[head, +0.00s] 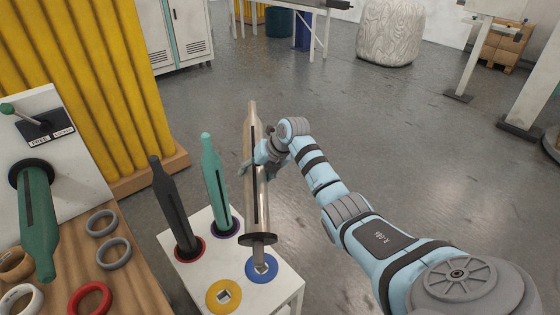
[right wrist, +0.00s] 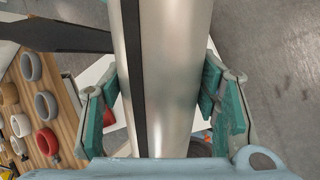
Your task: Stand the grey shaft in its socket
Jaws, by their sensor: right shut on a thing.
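The grey shaft (head: 251,190) is a long metallic spindle with a dark slot and a black flange near its lower end. It stands nearly upright over the blue-ringed socket (head: 271,274) on the white stand. Its bare lower stub shows between flange and ring, so the flange is clear of the socket. I cannot tell whether the stub tip has entered the hole. My right gripper (head: 257,168) is shut around the shaft's middle. In the right wrist view the teal pads press on both sides of the shaft (right wrist: 178,70). My left gripper is not in view.
The white stand (head: 205,275) also bears a black shaft (head: 178,210) in a red ring, a teal shaft (head: 215,180) in a purple ring and an empty yellow-ringed socket (head: 213,296). A wooden bench (head: 130,285) with several rings and a green spindle (head: 38,220) is at left.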

